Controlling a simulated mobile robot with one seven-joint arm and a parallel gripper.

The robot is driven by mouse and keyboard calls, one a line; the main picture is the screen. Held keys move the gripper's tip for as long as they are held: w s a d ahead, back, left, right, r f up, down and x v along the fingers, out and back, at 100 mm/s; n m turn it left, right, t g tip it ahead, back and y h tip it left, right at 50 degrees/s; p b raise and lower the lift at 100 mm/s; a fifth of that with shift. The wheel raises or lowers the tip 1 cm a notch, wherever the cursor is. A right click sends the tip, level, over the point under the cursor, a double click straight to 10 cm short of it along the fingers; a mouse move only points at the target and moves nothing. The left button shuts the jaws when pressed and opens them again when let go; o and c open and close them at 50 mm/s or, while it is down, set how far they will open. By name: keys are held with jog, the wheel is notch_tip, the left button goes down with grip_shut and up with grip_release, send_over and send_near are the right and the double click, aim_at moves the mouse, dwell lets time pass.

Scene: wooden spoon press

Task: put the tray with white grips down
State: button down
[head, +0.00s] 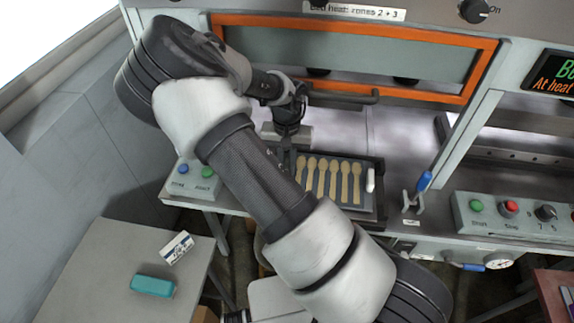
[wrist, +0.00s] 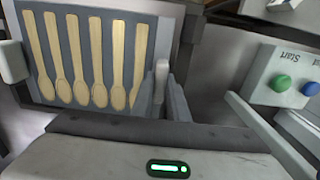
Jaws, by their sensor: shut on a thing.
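The tray with white grips (head: 379,190) is dark, with several pale wooden spoons (head: 333,178) side by side on it. In the head view it is at the front of the press counter; I cannot tell whether it touches the counter. One white grip (head: 370,181) shows at its right end, also at the left of the wrist view (wrist: 13,62). My gripper (head: 286,150) is at the tray's left end. In the wrist view my gripper (wrist: 170,95) is shut on the other white grip (wrist: 161,80). My arm hides part of the tray's left side.
Behind the tray is an orange-framed press opening (head: 350,52) with a dark handle bar. A button box (head: 193,182) stands to the left, a control panel (head: 510,215) and a blue-handled lever (head: 424,181) to the right. A grey table (head: 105,255) at lower left holds a teal block (head: 153,286) and a small labelled box (head: 177,247).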

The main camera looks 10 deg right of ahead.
jog(key=shift+f, duration=0.25)
jog(key=shift+f, duration=0.2)
jog(key=c, duration=1.7)
grip_release()
jog(key=shift+r, duration=0.1)
jog(key=shift+c, duration=0.2)
jog(key=shift+r, duration=3.85)
